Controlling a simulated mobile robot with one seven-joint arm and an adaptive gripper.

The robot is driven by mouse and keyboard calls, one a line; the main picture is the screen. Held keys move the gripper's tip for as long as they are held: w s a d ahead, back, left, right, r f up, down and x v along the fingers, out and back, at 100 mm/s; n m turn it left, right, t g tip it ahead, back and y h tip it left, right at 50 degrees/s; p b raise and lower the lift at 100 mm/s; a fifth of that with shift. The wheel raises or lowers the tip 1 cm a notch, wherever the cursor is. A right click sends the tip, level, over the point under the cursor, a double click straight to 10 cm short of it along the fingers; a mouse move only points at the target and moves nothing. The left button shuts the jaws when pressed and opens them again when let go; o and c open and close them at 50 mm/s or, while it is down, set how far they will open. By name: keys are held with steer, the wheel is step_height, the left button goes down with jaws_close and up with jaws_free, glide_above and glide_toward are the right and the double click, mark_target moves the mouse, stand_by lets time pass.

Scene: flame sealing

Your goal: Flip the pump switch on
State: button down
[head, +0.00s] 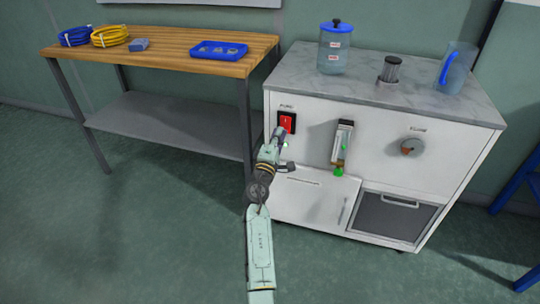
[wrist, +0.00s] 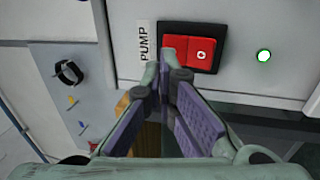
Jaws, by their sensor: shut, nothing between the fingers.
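The pump switch (head: 287,121) is a red rocker in a black frame, high on the left of the white cabinet's front. In the wrist view the switch (wrist: 203,52) shows two red halves, with a white ring mark on the right one. The label PUMP (wrist: 145,40) is beside it. My gripper (head: 280,136) is just below the switch in the head view. In the wrist view its purple-padded fingers (wrist: 166,70) are shut and empty, with the tips overlapping the switch's lower left edge. I cannot tell whether they touch it.
A flow tube (head: 342,145) and a round knob (head: 412,147) are farther right on the cabinet. A jar (head: 334,50) and a jug (head: 456,70) stand on top. A wooden table (head: 165,52) stands left.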

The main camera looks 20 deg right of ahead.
steer(key=r+v, duration=0.1)
steer(key=v, duration=0.7)
steer(key=shift+s+a+r, duration=0.25)
